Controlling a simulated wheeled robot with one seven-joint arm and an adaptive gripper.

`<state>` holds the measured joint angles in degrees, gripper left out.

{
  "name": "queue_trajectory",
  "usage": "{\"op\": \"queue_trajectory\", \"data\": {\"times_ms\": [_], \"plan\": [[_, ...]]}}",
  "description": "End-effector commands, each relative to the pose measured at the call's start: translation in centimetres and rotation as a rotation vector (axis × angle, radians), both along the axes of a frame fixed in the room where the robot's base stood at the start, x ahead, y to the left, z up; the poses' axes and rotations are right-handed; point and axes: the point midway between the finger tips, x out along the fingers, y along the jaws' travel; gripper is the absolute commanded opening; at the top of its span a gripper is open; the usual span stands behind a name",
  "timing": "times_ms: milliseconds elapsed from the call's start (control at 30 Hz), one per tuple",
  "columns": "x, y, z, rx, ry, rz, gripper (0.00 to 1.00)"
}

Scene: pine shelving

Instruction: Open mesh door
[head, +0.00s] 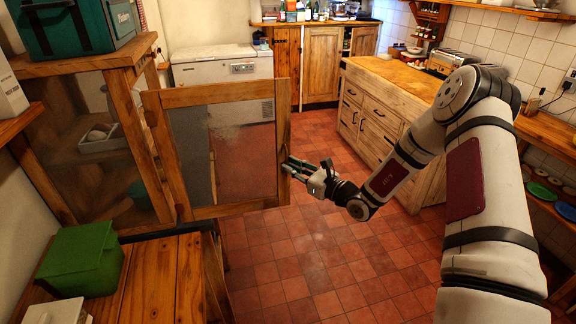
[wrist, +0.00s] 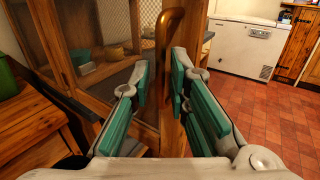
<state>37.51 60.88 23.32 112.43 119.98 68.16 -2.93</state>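The mesh door (head: 225,95) is a pine frame around dark mesh. It stands swung out from the pine cabinet (head: 120,130) at the left in the head view. My gripper (head: 289,167) is at the door's free edge, to the right of it. In the wrist view my gripper (wrist: 160,82) has its green-padded fingers apart. A brown curved handle (wrist: 170,25) and the upright door edge (wrist: 172,130) show between and behind them. I cannot tell whether a pad touches the door.
A green box (head: 85,258) sits on the wooden bench (head: 165,285) at lower left. A white chest freezer (head: 222,68) stands behind the door. A drawer island (head: 385,115) is at the right. The tiled floor in front is clear.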

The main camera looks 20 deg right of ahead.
Motion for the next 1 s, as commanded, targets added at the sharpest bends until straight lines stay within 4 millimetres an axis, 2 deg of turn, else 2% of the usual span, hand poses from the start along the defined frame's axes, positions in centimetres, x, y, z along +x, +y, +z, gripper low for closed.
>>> {"op": "queue_trajectory", "data": {"times_ms": [300,500,667,1000], "plan": [[-5.4,-3.7,0.0,-0.002,0.0,-0.004,0.17],[-7.5,-5.1,0.0,-0.002,-0.001,-0.004,0.17],[-8.1,-5.4,0.0,-0.002,-0.001,-0.002,0.17],[-8.1,-5.4,0.0,-0.002,-0.001,-0.002,0.17]]}}
